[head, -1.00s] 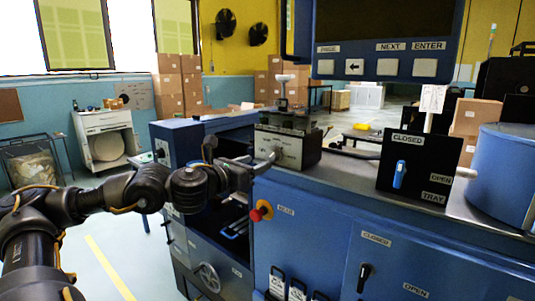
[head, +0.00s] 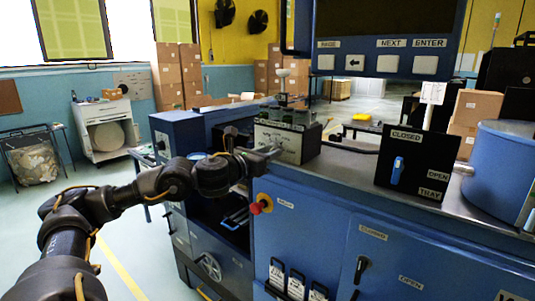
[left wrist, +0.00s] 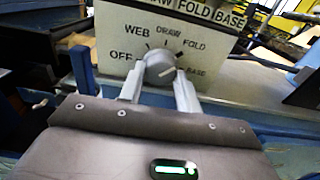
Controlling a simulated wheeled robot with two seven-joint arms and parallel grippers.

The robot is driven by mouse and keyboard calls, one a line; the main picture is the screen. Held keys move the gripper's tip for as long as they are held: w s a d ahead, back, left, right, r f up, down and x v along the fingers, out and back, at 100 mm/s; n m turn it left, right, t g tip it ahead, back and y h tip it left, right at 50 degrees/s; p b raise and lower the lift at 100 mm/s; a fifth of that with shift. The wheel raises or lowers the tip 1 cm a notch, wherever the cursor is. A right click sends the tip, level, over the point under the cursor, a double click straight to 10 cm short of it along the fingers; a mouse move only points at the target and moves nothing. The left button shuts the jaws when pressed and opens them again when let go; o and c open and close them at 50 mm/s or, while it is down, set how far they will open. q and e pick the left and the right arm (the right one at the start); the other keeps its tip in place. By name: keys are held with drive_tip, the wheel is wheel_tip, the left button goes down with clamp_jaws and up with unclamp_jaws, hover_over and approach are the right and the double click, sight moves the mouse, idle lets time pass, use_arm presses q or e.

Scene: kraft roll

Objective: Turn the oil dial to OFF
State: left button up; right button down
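The oil dial (left wrist: 160,67) is a round grey knob on a pale panel (left wrist: 112,52) with the labels OFF, WEB, DRAW, FOLD and BASE around it. In the head view my left gripper (head: 262,156) reaches the front of the dial's box (head: 292,145). My right gripper is not in view.
Below the dial a red stop knob (head: 255,208) sticks out of the blue machine front (head: 325,235). A black lever panel (head: 418,165) and a blue drum (head: 505,165) stand on the counter at right. A screen with buttons (head: 385,64) hangs above.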

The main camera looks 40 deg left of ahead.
use_arm(q)
drive_tip(key=shift+c, duration=1.2)
